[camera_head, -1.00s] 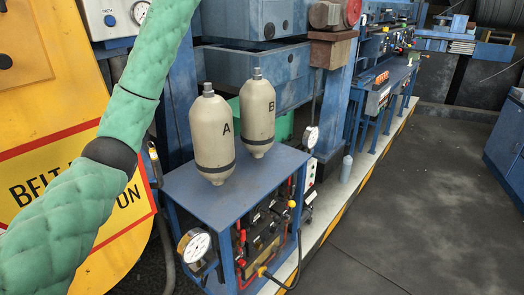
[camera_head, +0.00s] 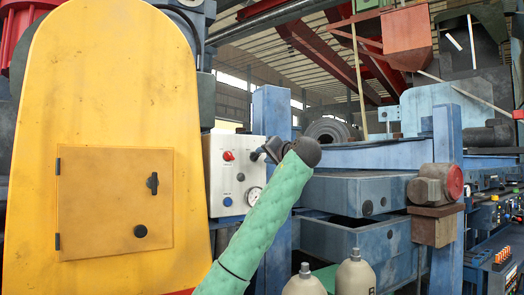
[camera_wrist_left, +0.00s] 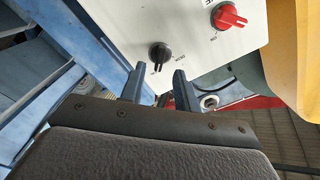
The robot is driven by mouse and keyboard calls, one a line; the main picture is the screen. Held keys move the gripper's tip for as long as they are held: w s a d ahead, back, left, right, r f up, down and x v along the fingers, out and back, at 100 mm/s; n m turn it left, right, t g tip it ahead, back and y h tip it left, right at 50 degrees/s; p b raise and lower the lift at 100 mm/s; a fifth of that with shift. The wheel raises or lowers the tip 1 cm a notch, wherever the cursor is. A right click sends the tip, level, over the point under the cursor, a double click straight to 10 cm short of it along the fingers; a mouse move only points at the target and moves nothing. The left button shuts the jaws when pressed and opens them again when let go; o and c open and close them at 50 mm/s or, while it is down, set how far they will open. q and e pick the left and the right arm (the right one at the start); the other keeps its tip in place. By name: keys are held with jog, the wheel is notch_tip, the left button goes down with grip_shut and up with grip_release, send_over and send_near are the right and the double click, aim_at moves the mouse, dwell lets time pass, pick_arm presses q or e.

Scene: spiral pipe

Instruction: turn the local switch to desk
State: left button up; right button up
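A white control panel (camera_head: 222,178) hangs between the yellow guard and a blue post. It carries a red rotary switch (camera_head: 228,155), which also shows in the left wrist view (camera_wrist_left: 230,17). My left gripper (camera_head: 262,153) is at the panel's upper right. In the left wrist view its two fingers (camera_wrist_left: 159,73) are apart, with the black switch just beyond and between the tips; contact cannot be told. My right gripper is out of view.
The yellow guard (camera_head: 110,100) stands close at left. A blue post (camera_head: 271,112) stands right behind the gripper. Cream bottles (camera_head: 355,277) are below.

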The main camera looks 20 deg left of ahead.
aim_at(256, 157)
pick_arm(q)
jog(key=shift+p+x, duration=0.6)
jog(key=shift+x, duration=0.8)
jog(key=shift+f, duration=0.1)
grip_shut()
